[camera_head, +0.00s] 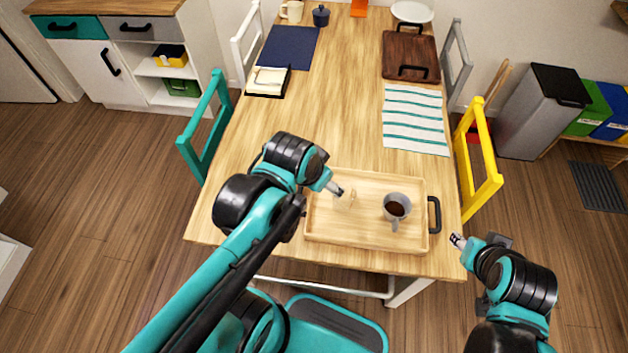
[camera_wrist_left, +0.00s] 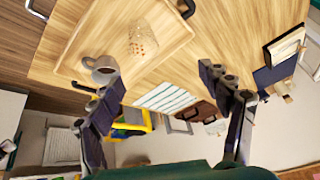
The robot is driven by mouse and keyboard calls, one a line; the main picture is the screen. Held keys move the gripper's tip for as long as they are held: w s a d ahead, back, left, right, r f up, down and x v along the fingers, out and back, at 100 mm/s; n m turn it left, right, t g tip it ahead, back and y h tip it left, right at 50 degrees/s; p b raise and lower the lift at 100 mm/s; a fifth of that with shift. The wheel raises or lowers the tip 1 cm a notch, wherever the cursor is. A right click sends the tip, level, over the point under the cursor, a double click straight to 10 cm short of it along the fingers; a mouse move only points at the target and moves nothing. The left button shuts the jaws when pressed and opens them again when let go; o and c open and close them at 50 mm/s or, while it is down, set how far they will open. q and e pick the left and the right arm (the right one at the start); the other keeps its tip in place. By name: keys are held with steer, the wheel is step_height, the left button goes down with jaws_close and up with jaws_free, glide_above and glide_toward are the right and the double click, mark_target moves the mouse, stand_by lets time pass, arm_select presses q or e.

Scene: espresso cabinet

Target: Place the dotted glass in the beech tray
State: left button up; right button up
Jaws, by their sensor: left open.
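The beech tray (camera_head: 330,232) lies at the near end of the table and also shows in the left wrist view (camera_wrist_left: 70,62). The clear dotted glass (camera_wrist_left: 142,42) with small orange-brown dots is inside the tray, apart from the mug. In the head view the glass (camera_head: 350,199) is faint, in the tray's left half beside my left gripper (camera_head: 338,191). In the left wrist view my left gripper (camera_wrist_left: 168,92) has its fingers wide apart with nothing between them. My right gripper (camera_head: 457,241) is off the table's near right corner; its small fingertips do not show its state.
A grey mug (camera_head: 397,206) of dark liquid stands in the tray's right half. A striped cloth (camera_head: 416,120), dark wooden tray (camera_head: 410,56), navy mat (camera_head: 290,47) and notebook (camera_head: 268,81) lie farther back. Yellow (camera_head: 482,160) and teal (camera_head: 203,130) chairs flank the table. The table's middle is clear.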

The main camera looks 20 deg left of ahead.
arm_select(q)
steer(key=n, duration=0.1)
steer(key=s+n+t, duration=0.1)
steer(key=s+n, duration=0.1)
steer(key=shift+s+a+r+t, duration=0.1)
steer(key=shift+a+r+t, duration=0.2)
steer(key=shift+a, duration=0.1)
